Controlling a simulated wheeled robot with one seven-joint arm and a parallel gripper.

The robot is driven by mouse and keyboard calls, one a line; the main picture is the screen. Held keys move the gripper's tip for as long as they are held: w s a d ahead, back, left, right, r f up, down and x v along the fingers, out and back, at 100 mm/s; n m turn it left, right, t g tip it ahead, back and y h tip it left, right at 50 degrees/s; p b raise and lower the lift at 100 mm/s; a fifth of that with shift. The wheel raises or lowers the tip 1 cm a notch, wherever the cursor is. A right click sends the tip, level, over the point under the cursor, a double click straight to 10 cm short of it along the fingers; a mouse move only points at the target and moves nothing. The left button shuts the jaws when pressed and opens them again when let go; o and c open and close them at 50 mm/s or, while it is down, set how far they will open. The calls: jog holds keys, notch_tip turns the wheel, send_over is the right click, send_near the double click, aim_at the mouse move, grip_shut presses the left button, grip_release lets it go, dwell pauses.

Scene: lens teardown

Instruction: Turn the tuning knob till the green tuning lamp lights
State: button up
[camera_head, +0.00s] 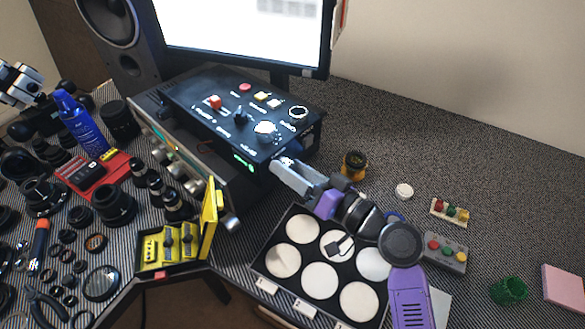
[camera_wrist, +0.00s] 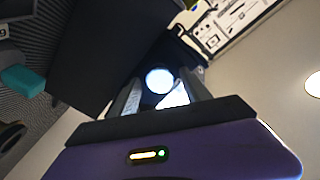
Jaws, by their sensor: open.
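A black control box (camera_head: 215,125) sits on top of a silver receiver, with several knobs, switches and buttons on its sloping top. A large pale round knob (camera_head: 265,129) is near its right end; I take it as the tuning knob, but cannot read its label. A small green glow (camera_head: 243,161) shows on the front face; I cannot tell if it is the tuning lamp. My gripper (camera_head: 282,163) is open close to the box's right front edge. In the wrist view a bright round knob-like disc (camera_wrist: 159,80) appears between the open fingers (camera_wrist: 163,95); contact is unclear.
The silver receiver (camera_head: 172,165) has a row of knobs on its front. A black tray (camera_head: 300,269) with pale round pads lies below my arm. A yellow open case (camera_head: 172,247) stands at the front left. Lenses crowd the left; the back right is clear.

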jog(key=b+v, duration=0.1)
jog(key=v, duration=0.7)
jog(key=shift+a, duration=0.1)
dwell(0.4)
